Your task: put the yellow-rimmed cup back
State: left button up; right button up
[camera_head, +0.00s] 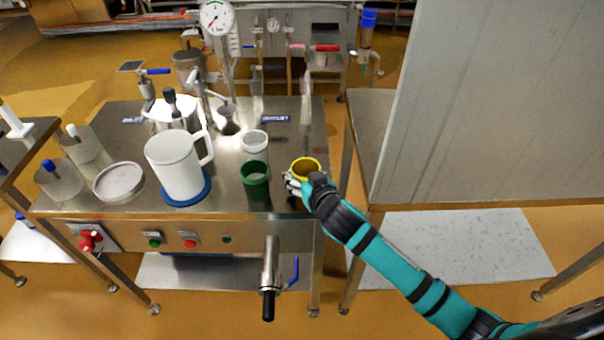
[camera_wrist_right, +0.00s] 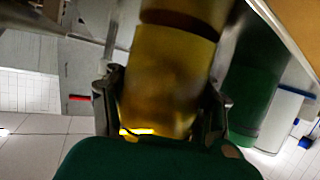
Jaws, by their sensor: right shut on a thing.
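The yellow-rimmed cup (camera_head: 306,168) is at the front right corner of the steel table, to the right of the green-rimmed cup (camera_head: 255,178). My right gripper (camera_head: 297,183) reaches it from the front and is shut on it. In the right wrist view, the yellow-rimmed cup (camera_wrist_right: 165,75) sits between the two fingers (camera_wrist_right: 160,115), which touch its sides. I cannot tell whether its base rests on the table. The green-rimmed cup (camera_wrist_right: 255,90) also shows close beside it there. My left gripper is not in view.
The steel table (camera_head: 225,203) also carries a white-rimmed cup (camera_head: 254,142), a white jug (camera_head: 178,165) on a blue mat (camera_head: 188,200), and a round white dish (camera_head: 119,181). Pipes and a gauge (camera_head: 216,18) stand behind. A tall pale panel (camera_head: 490,110) is at the right.

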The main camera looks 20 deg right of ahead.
jog(key=o, duration=1.6)
jog(key=shift+o, duration=0.2)
jog(key=v, duration=1.2)
